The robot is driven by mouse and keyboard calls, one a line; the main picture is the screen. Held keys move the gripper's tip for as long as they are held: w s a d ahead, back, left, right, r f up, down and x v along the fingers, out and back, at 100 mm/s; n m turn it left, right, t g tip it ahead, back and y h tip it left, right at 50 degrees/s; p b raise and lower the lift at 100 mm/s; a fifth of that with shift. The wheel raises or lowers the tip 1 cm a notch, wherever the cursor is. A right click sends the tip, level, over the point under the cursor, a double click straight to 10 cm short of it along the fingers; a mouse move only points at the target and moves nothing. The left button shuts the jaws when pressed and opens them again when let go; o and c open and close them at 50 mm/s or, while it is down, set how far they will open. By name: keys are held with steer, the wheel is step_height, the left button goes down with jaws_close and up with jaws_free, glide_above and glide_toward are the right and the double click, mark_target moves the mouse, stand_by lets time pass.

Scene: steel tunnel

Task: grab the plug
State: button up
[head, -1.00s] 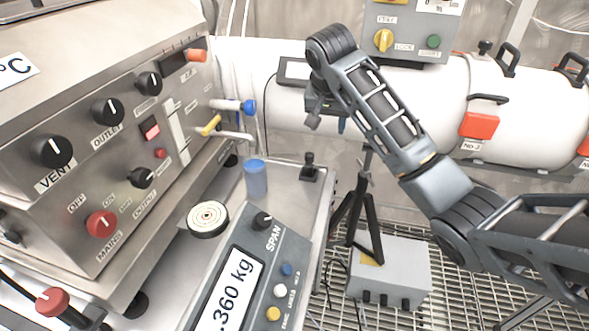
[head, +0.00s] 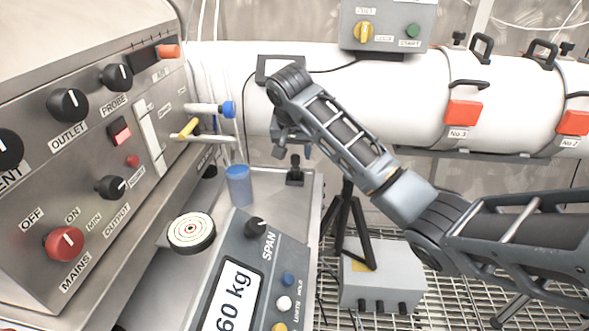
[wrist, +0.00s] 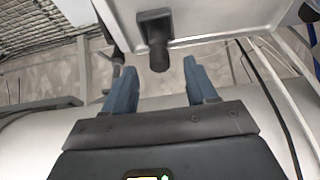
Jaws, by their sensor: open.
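A small black upright piece with a square base, which looks like the plug (head: 295,171), stands at the far right corner of the steel bench top (head: 262,180). In the wrist view the plug (wrist: 155,40) shows as a dark base with a rounded stub pointing towards me. My gripper (wrist: 159,68) has its two blue-grey fingers apart, with nothing between them. The stub's end lies just beyond the fingertips and roughly midway between them. In the head view my gripper (head: 293,145) hangs just above and behind the plug, partly hidden by my wrist.
A blue cylinder (head: 239,186) and a round target-topped disc (head: 191,232) stand left of the plug. A scale (head: 250,280) is in front. A control panel (head: 80,150) with knobs and levers is at left. The white tunnel pipe (head: 400,105) runs behind.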

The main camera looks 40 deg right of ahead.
mark_target(295, 157)
steer(key=x, duration=0.4)
steer(key=shift+f, duration=0.15)
jaws_close()
stand_by(0.4)
